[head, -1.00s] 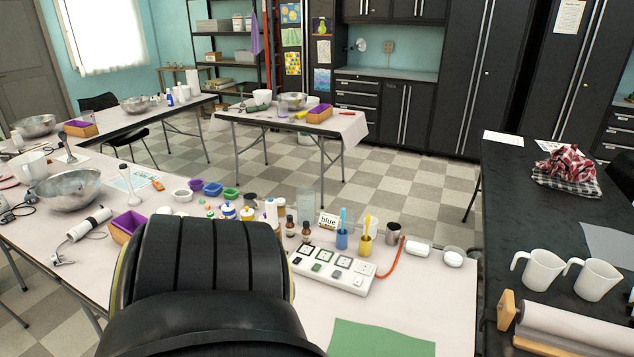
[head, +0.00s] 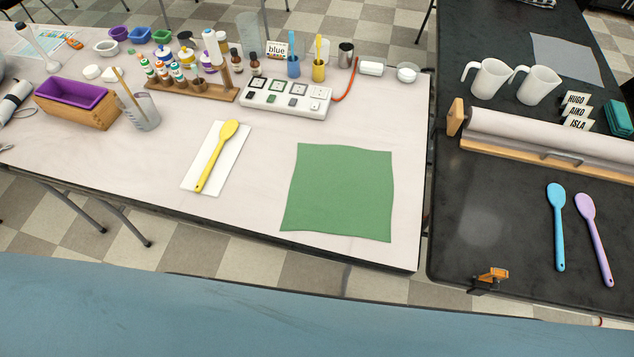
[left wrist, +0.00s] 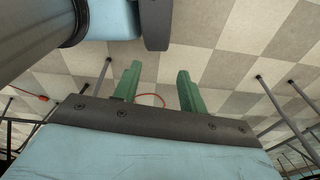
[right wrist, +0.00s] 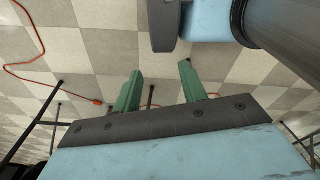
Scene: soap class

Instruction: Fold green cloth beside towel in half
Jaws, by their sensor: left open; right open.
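The green cloth (head: 339,192) lies flat and spread out, roughly square, near the front right corner of the white table. To its left a folded white towel or napkin (head: 236,150) lies with a yellow spoon (head: 213,160) on it. My left gripper (left wrist: 158,92) shows green fingers set apart with nothing between them, over the floor. My right gripper (right wrist: 160,88) is likewise open and empty over the floor. Neither gripper shows in the head view, and the cloth shows in neither wrist view.
A white switch panel (head: 286,100), a paint-bottle rack (head: 215,92) and cups stand behind the cloth. A glass beaker (head: 140,112) and a wooden box with a purple tray (head: 75,103) are at left. A black table (head: 510,220) with spoons and a paper roll stands at right, across a gap.

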